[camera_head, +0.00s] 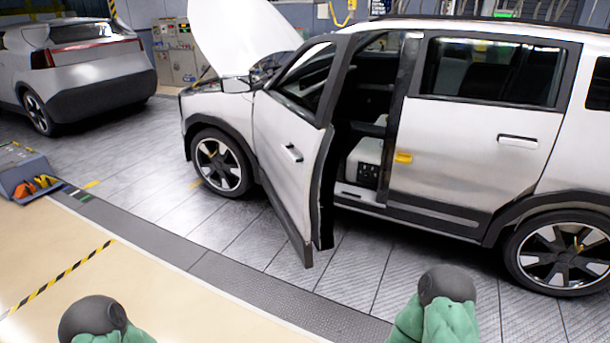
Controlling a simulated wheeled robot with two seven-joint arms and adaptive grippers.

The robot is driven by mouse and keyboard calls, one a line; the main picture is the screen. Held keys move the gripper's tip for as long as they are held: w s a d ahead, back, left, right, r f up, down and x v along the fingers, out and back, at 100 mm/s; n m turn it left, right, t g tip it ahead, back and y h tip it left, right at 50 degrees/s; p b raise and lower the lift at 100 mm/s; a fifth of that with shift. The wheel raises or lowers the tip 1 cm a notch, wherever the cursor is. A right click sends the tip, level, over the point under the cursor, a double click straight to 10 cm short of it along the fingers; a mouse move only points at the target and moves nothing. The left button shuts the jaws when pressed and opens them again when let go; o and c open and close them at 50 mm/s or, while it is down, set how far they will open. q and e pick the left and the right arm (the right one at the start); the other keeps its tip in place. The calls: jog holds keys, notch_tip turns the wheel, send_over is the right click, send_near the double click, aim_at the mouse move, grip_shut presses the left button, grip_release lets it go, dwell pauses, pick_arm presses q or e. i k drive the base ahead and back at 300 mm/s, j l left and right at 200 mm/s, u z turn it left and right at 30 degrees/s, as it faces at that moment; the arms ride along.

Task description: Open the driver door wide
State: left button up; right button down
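The driver door (285,150) of the white car stands open. It is swung outward from its front hinge, with its trailing edge out over the floor and a clear gap to the door opening (368,150). Its handle (292,153) faces outward. The front seat base and dark interior show through the opening. Nothing touches the door in this view. Green and dark rounded parts of my arms show at the bottom left and bottom right, apart from the door. Neither of my grippers is in view.
The rear door (478,140) is shut. The white hood (240,35) is raised. A grey car (85,70) stands at the back left. A grey case with orange items (30,175) sits at the left edge. The floor before the driver door is clear.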

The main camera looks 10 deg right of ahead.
aim_at(300, 194)
jog(key=i+l+u, duration=0.25)
jog(key=u, duration=0.15)
jog(key=i+l+u, duration=0.2)
jog(key=u, duration=0.2)
jog(key=i+l+u, duration=0.1)
jog(key=l, duration=0.3)
jog(key=i+l, duration=0.2)
jog(key=l, duration=0.2)
jog(key=i+l+u, duration=0.15)
jog(key=l, duration=0.3)
jog(key=i+l, duration=0.15)
jog(key=l, duration=0.25)
jog(key=i+l+u, duration=0.15)
jog(key=l, duration=0.3)
jog(key=i+l+u, duration=0.1)
jog(key=l, duration=0.35)
